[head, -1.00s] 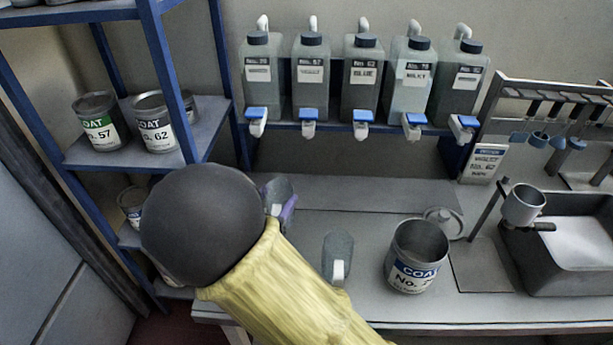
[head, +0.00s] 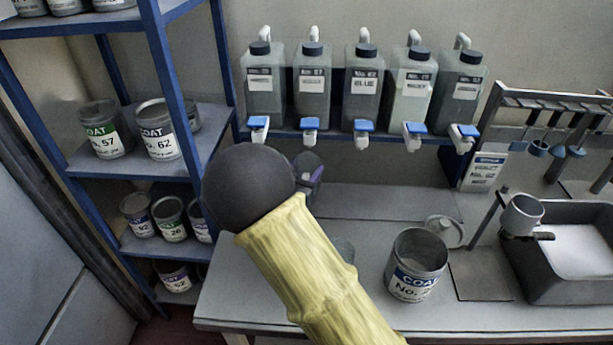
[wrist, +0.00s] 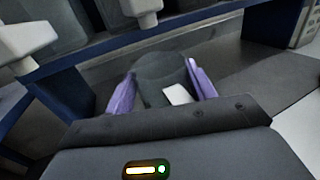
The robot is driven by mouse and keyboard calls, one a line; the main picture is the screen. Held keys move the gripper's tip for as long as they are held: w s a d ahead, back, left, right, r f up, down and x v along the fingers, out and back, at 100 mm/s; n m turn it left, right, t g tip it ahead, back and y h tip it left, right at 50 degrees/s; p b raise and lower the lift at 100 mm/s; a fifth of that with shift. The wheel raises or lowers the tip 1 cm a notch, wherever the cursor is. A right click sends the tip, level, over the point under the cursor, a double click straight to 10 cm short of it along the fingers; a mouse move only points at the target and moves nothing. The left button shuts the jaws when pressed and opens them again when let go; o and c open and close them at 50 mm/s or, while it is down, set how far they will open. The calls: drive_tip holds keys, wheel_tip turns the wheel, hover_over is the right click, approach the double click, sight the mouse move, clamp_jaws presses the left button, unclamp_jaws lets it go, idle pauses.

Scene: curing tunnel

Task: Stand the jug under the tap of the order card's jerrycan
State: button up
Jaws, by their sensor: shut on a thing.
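A grey translucent jug (head: 305,164) is in my gripper (head: 312,172), mostly hidden by my dark wrist in the head view. In the wrist view the jug (wrist: 163,68) stands between the two purple fingers, its pale handle towards me. The jug is in front of and below the blue-handled taps, near the second tap (head: 310,128) from the left. I cannot tell if it touches the bench. Several jerrycans stand in a row, the middle one (head: 362,92) reading BLUE. The order card (head: 483,172) seems to read VIOLET, No. 62.
Another jug (head: 344,249) on the bench is mostly hidden by my arm. An open paint can (head: 416,283), its lid, a cup on a stand (head: 523,215) and a sink (head: 575,268) are to the right. A blue shelf unit (head: 165,85) with cans stands left.

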drive_tip(key=shift+w+d, duration=0.1)
drive_tip(key=shift+w, duration=0.05)
drive_tip(key=shift+w+d+f, duration=0.15)
drive_tip(key=shift+w+f, duration=0.15)
drive_tip(key=shift+f, duration=0.35)
drive_tip(key=shift+w+d+f, duration=0.1)
drive_tip(key=shift+w+f, duration=0.15)
drive_tip(key=shift+f, duration=0.8)
drive_tip(key=shift+f, duration=0.25)
drive_tip(key=o, duration=1)
drive_tip(key=shift+r, duration=0.1)
drive_tip(key=shift+r, duration=0.2)
drive_tip(key=v, duration=1.2)
drive_tip(key=shift+b, duration=0.35)
